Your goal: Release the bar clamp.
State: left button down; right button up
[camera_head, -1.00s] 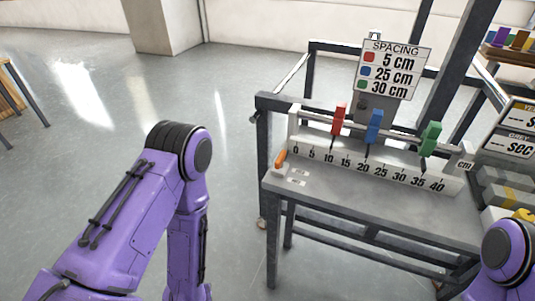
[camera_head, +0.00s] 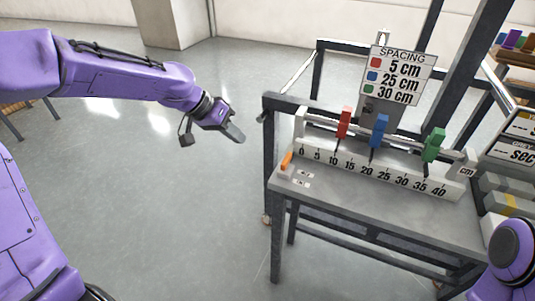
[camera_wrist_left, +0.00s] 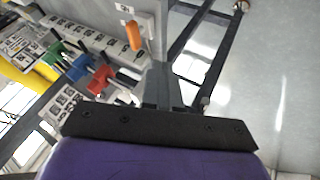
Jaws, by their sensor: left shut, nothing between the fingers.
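The orange lever (camera_head: 286,161) stands tilted at the left end of the ruler bench (camera_head: 350,205); it also shows in the left wrist view (camera_wrist_left: 133,35). A bar runs above the ruler and carries a red slider (camera_head: 344,122), a blue slider (camera_head: 379,131) and a green slider (camera_head: 434,145). The red sits near 10, the blue near 20 and the green near 35. My left gripper (camera_head: 238,136) is shut and empty in the air, left of the bench and apart from the lever. My right gripper is out of view.
A sign (camera_head: 402,75) behind the bar reads red 5 cm, blue 25 cm, green 30 cm. A dark frame post (camera_head: 268,135) stands at the bench's left edge, near my left gripper. Grey blocks (camera_head: 505,190) lie at the right. Open floor lies to the left.

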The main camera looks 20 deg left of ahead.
aim_at(286, 161)
pick_arm(q)
jog(key=shift+w+d+f+p, duration=0.15)
jog(key=shift+w+d+f, duration=0.4)
jog(key=shift+d+f, duration=0.9)
jog(key=shift+w+d+f+p, duration=0.15)
jog(key=shift+w+d+f, duration=0.4)
jog(key=shift+d+f, duration=0.8)
jog(key=shift+w+d+f+p, duration=0.15)
jog(key=shift+w+d+f, duration=0.4)
jog(key=shift+d+f, duration=0.9)
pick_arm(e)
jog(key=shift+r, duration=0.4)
pick_arm(q)
jog(key=shift+d+r, duration=0.25)
jog(key=shift+r, duration=0.05)
